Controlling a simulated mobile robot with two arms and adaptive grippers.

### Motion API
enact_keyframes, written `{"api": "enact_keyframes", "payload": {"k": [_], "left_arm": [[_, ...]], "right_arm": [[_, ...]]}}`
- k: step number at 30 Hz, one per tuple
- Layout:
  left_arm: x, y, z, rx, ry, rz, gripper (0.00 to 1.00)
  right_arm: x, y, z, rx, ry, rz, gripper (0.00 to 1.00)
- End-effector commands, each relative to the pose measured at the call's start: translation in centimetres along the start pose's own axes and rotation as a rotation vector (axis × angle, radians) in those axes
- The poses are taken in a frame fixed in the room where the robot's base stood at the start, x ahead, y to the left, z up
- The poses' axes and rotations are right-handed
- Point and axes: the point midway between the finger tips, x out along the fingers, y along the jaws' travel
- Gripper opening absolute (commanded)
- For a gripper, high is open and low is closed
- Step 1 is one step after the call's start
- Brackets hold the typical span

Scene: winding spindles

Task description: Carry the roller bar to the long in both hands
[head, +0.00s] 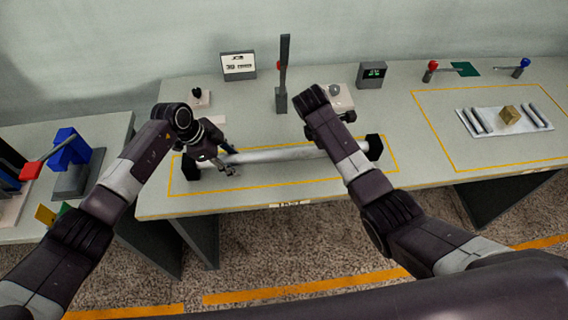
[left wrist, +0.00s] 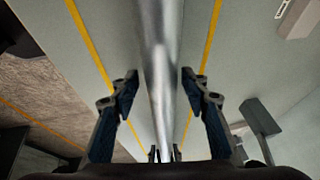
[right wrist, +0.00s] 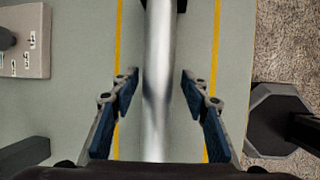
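The roller bar (head: 280,155) is a long silver cylinder lying between two dark end supports (head: 190,167) inside a yellow outline on the bench. My left gripper (head: 228,161) is at the left part of the bar. In the left wrist view its fingers (left wrist: 159,92) are open, one on each side of the bar (left wrist: 160,70), with gaps on both sides. In the right wrist view my right gripper (right wrist: 160,88) is open, with the bar (right wrist: 158,100) running between its fingers, not touching them.
A dark post with a red part (head: 283,80) stands behind the bar. A small display box (head: 372,75) and a panel (head: 238,65) stand at the back. A yellow-outlined area at right holds a white tray (head: 489,132) with short rods and a tan block. A blue device (head: 68,150) is on the left table.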

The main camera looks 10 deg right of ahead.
Motion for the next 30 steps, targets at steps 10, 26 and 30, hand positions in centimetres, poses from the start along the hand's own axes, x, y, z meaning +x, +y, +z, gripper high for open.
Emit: {"api": "enact_keyframes", "payload": {"k": [10,26,30], "left_arm": [[-1.2,-0.1,0.1,0.002,-0.001,-0.002,0.42],[-10.9,0.0,0.0,0.002,0.000,-0.002,0.42],[-11.9,0.1,0.0,0.001,-0.001,-0.001,0.42]], "right_arm": [[0.0,0.0,0.0,0.000,0.000,0.001,0.42],[0.0,0.0,0.0,0.000,0.000,0.001,0.42],[-0.1,0.0,0.0,0.000,0.000,0.001,0.42]]}}
